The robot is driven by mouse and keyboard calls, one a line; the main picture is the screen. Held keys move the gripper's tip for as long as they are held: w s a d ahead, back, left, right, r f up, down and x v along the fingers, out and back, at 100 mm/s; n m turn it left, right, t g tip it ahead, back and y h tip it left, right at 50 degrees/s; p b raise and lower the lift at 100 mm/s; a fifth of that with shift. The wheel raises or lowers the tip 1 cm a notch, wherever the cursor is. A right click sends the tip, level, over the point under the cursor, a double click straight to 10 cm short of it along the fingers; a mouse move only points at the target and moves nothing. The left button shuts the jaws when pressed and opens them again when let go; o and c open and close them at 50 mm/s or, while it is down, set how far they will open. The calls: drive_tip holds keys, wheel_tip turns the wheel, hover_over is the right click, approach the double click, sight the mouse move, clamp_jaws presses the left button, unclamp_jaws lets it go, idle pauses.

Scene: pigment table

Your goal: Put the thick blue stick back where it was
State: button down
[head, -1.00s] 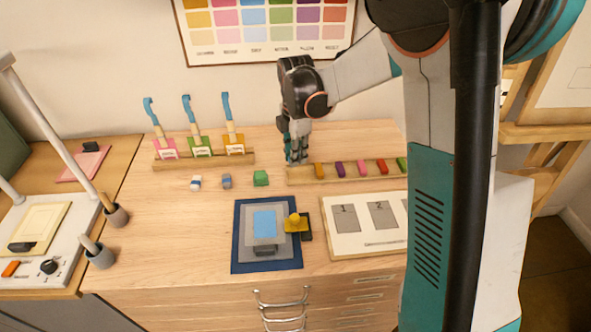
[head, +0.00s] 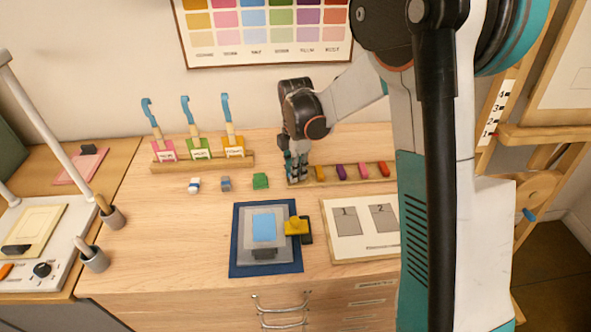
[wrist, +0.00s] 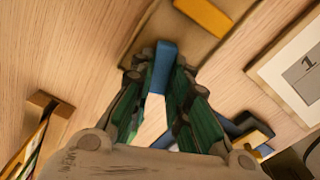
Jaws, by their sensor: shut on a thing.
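The thick blue stick (wrist: 163,65) shows between the two fingers in the wrist view. My gripper (wrist: 160,85) is shut on it. In the head view my gripper (head: 297,178) points down at the left end of the long wooden rack (head: 312,183). In the wrist view the stick's outer end is over the rack (wrist: 150,30), to the left of the orange stick (wrist: 205,15). I cannot tell whether the stick touches the rack or is seated in it. In the head view the fingers largely hide the stick.
The rack also holds purple (head: 341,172), pink (head: 363,172) and red (head: 384,170) sticks. A numbered board (head: 362,248) and a blue mat (head: 238,262) lie in front.

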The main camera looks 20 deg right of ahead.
drive_tip(key=shift+s+f, duration=0.2)
drive_tip(key=shift+f, duration=0.05)
drive_tip(key=c, duration=1.5)
unclamp_jaws()
drive_tip(key=shift+f, duration=0.1)
drive_tip(key=shift+c, duration=0.2)
drive_tip(key=shift+w, duration=0.1)
